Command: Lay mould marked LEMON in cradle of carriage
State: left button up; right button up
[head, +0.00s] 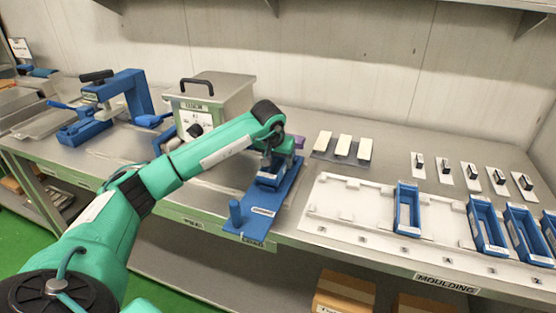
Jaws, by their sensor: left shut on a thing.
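The blue carriage (260,212) is a long slab on the bench front, with an upright post at its near end and a small label beside it. My left gripper (272,162) points down over the carriage's far half, shut on a blue mould (268,181). The mould is at the carriage, low over it or resting in it; I cannot tell which. The gripper and wrist hide much of the mould and the cradle, and the word LEMON cannot be read. My right gripper is not in view.
A white rack (340,222) at the right holds several blue moulds (407,212), with an empty stretch at its left. Three pale bars (343,147) lie on a grey plate behind. A lidded metal kettle (215,98) and a blue press (128,92) stand left, behind my arm.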

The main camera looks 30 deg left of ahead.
pick_arm(q)
jog(key=shift+f+b, duration=0.4)
jog(key=shift+f, duration=0.2)
dwell(1.1)
jog(key=o, duration=1.7)
jog(key=shift+f, duration=0.1)
jog(key=shift+c, duration=0.2)
jog(key=shift+s+a+r, duration=0.1)
jog(key=shift+r, duration=0.25)
jog(key=shift+r+p, duration=0.6)
jog(key=shift+r, duration=0.05)
notch_tip(320, 180, up, 2)
jog(key=shift+r+p, duration=0.1)
jog(key=shift+p, duration=0.55)
notch_tip(320, 180, up, 4)
jog(key=shift+p, duration=1.2)
